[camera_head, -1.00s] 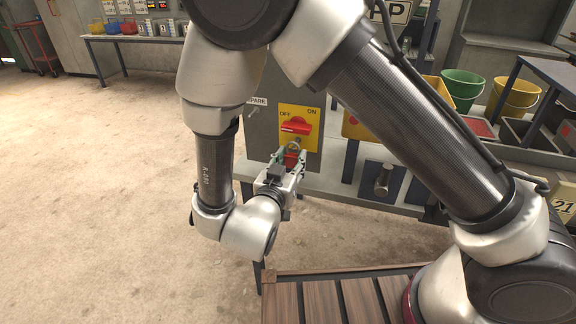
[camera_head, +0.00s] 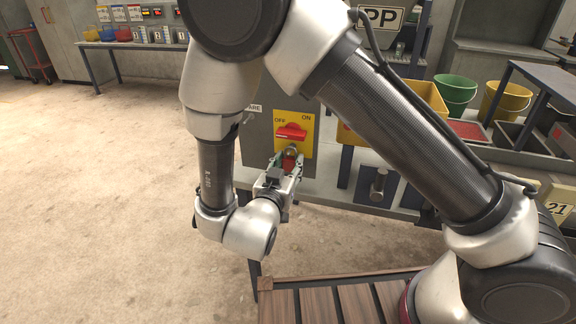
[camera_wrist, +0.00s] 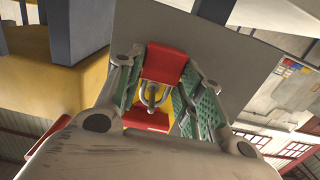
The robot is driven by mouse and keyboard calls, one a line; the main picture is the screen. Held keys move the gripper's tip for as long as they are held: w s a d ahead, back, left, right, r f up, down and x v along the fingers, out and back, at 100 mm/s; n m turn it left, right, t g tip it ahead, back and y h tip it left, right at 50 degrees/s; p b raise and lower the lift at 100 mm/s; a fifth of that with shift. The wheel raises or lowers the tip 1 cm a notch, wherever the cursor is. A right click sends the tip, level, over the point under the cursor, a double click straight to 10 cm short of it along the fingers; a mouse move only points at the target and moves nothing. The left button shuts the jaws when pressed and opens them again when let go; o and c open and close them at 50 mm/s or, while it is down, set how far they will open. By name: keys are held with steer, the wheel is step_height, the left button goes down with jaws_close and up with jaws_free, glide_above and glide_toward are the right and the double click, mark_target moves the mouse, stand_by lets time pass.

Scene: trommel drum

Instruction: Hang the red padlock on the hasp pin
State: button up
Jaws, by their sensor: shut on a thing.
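My gripper (camera_head: 290,165) is in front of the grey switch panel (camera_head: 251,145), just below the red OFF/ON switch handle (camera_head: 291,131) on its yellow plate (camera_head: 308,142). Its green-padded fingers are shut on the red padlock (camera_wrist: 165,62), which also shows small in the head view (camera_head: 289,162). In the wrist view, the metal shackle (camera_wrist: 141,95) points away from the padlock body towards the red handle (camera_wrist: 145,120). A metal hasp pin (camera_wrist: 152,92) appears inside the shackle's outline. I cannot tell whether the shackle is around the pin or only in front of it.
Green (camera_head: 455,91) and yellow (camera_head: 507,99) buckets stand farther right. A slatted wooden platform (camera_head: 340,302) is in front. The floor at left is clear.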

steer(key=o, duration=1.2)
steer(key=shift+c, duration=0.2)
